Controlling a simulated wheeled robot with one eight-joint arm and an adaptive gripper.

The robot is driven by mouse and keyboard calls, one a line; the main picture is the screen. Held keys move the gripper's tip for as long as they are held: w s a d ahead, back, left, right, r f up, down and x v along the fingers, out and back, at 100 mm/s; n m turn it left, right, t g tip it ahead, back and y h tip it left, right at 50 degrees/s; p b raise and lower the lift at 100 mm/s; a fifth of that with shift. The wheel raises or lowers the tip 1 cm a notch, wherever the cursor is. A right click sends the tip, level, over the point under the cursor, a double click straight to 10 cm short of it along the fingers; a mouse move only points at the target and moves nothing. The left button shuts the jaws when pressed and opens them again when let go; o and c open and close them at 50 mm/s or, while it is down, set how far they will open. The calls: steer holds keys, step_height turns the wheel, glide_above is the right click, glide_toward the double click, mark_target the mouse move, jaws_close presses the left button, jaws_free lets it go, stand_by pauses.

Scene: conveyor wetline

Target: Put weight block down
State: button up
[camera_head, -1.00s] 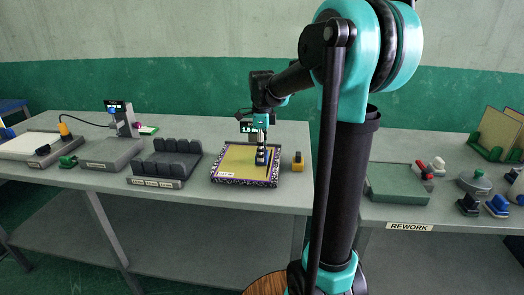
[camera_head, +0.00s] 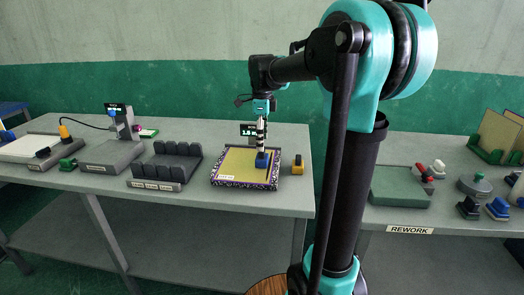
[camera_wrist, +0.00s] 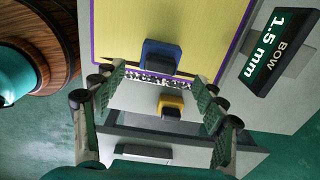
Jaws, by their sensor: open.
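A blue block (camera_head: 262,160), which appears to be the weight block, stands on the yellow panel (camera_head: 236,164) with a purple and patterned border. It also shows in the wrist view (camera_wrist: 161,57), resting on the panel near its edge. My gripper (camera_head: 262,142) is above the blue block, pointing down. In the wrist view my gripper (camera_wrist: 160,84) has its fingers spread, with nothing between the tips; the block lies just beyond them. A similar yellow block (camera_head: 297,165) sits on the table right of the panel.
A display reading "BOW 1.5 mm" (camera_wrist: 272,50) stands beside the panel. A dark slotted rack (camera_head: 166,164) is left of the panel. A grey gauge stand (camera_head: 112,152) is farther left. A green tray (camera_head: 400,186) is on the rework table at right.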

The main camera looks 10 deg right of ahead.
step_height(320, 180, up, 6)
steer(key=shift+r, duration=0.2)
